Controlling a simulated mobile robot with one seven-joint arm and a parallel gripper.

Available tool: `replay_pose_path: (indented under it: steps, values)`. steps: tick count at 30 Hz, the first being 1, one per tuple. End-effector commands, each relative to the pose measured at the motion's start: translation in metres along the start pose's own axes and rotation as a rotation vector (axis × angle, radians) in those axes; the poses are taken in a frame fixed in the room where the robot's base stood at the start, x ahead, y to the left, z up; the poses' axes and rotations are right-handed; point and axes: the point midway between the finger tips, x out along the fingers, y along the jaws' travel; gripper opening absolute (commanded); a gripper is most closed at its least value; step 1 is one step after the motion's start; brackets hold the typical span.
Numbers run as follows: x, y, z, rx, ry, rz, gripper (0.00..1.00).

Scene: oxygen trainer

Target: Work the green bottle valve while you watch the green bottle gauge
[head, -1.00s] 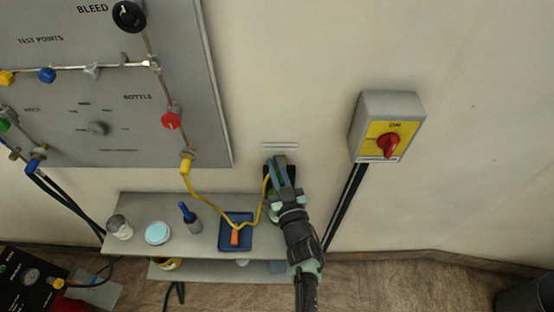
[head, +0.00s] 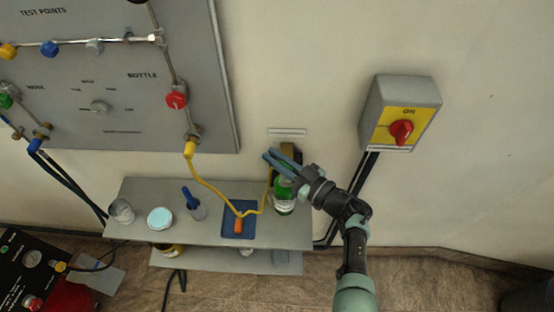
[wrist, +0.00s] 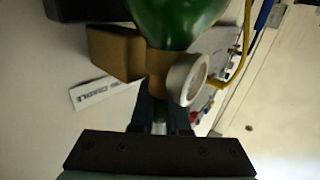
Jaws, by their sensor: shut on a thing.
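The green bottle (head: 284,197) stands upright at the right end of the shelf, against the wall. Its green body also shows upside down at the top of the wrist view (wrist: 178,18). The brass green bottle valve (wrist: 157,68) is at its neck, and the round green bottle gauge (wrist: 188,80) sits on it. The gauge is seen nearly edge-on, so I cannot read it. My gripper (head: 271,156) reaches in from the right at the bottle's top. Its fingers are shut on the valve; the gripped part is mostly hidden between them.
A yellow hose (head: 207,186) runs from the wall panel (head: 190,60) down to the shelf (head: 150,190), passing the blue tray (head: 230,231) beside the bottle.

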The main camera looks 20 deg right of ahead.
Motion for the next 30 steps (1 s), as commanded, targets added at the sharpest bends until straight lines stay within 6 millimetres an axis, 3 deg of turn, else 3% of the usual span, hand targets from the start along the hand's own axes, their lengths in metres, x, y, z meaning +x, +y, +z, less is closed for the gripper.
replay_pose_path:
  steps: [19, 20, 24, 30]
  values:
    - [-0.0013, -0.0009, -0.0003, 0.000, -0.002, -0.049, 0.00]
    - [-0.0013, -0.0009, -0.0003, 0.000, -0.002, -0.049, 0.17]
    - [-0.0012, -0.0011, -0.0002, 0.000, -0.002, -0.049, 0.42]
    - [-0.0010, -0.0013, -0.0001, 0.000, -0.002, -0.050, 0.44]
